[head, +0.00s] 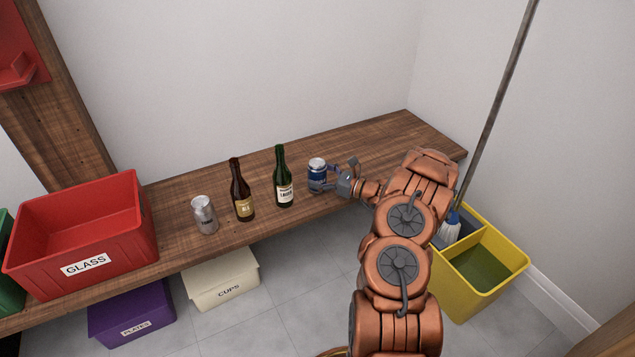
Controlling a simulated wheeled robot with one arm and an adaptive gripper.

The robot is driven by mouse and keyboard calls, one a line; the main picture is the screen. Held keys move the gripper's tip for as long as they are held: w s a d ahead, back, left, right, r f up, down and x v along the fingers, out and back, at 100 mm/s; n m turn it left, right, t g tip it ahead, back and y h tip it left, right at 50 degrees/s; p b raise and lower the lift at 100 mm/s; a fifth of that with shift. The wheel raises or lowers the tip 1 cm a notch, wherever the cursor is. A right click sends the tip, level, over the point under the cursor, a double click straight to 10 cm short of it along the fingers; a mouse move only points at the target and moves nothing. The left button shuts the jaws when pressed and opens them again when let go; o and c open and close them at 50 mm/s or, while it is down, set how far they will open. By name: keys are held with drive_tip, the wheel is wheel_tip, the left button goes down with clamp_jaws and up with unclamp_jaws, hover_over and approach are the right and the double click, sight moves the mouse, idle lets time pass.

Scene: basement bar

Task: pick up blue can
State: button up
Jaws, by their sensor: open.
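The blue can (317,176) stands upright on the wooden shelf (392,150), at the right end of a row of drinks. It has a silver top and a dark blue body. My gripper (338,177) is just to the right of the can, with its fingers spread and pointing at it. One finger shows behind the can's right side and one in front. I cannot tell whether the fingers touch the can. Part of the can's lower right side is hidden by the gripper.
A green bottle (283,180), a brown bottle (241,192) and a silver can (204,215) stand left of the blue can. A red bin (135,232) labelled GLASS is at the left. A yellow mop bucket (505,268) is at the right. The shelf's right end is clear.

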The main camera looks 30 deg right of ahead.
drive_tip(key=shift+w+a, duration=0.1)
drive_tip(key=shift+w, duration=0.05)
drive_tip(key=c, duration=0.9)
drive_tip(key=shift+r, duration=0.1)
